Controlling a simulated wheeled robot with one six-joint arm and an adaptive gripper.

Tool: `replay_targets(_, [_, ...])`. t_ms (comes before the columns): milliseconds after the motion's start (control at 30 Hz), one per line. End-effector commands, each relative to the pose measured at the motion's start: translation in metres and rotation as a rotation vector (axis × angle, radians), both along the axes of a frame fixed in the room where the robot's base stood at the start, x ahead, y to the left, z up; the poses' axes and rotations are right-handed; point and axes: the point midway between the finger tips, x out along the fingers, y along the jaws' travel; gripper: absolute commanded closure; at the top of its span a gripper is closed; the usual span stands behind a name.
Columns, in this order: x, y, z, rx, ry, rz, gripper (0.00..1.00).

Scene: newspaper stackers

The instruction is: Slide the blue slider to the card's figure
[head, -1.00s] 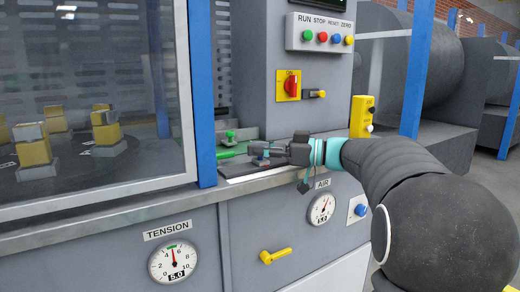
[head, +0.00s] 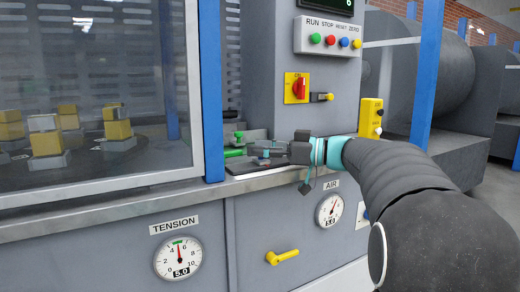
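My gripper (head: 268,154) is dark grey with a teal wrist. It is low over the ledge at the machine's open bay, by the left edge of the grey control column. Its fingers point left and it is small in view; I cannot tell whether they are apart or together. The blue slider is not clearly visible; my gripper covers much of that spot. A green knob (head: 238,138) stands just behind and left of my gripper, and a green part (head: 234,152) lies beside its tips. I cannot make out a card with a figure.
A blue post (head: 210,95) and glazed window stand left. The tension gauge (head: 178,258) and air gauge (head: 330,210) are below the ledge.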

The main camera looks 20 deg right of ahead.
Motion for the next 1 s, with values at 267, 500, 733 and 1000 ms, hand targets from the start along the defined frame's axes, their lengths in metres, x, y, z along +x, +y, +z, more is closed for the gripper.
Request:
replay_targets(267, [-0.003,-0.006,0.0,0.0,0.0,-0.001,0.49])
replay_targets(500, [-0.025,-0.041,0.0,-0.001,-0.001,-0.003,0.49])
replay_targets(733, [-0.048,-0.078,0.0,0.0,0.0,-0.003,0.49])
replay_targets(1000, [-0.062,-0.1,0.0,-0.001,0.0,0.0,0.49])
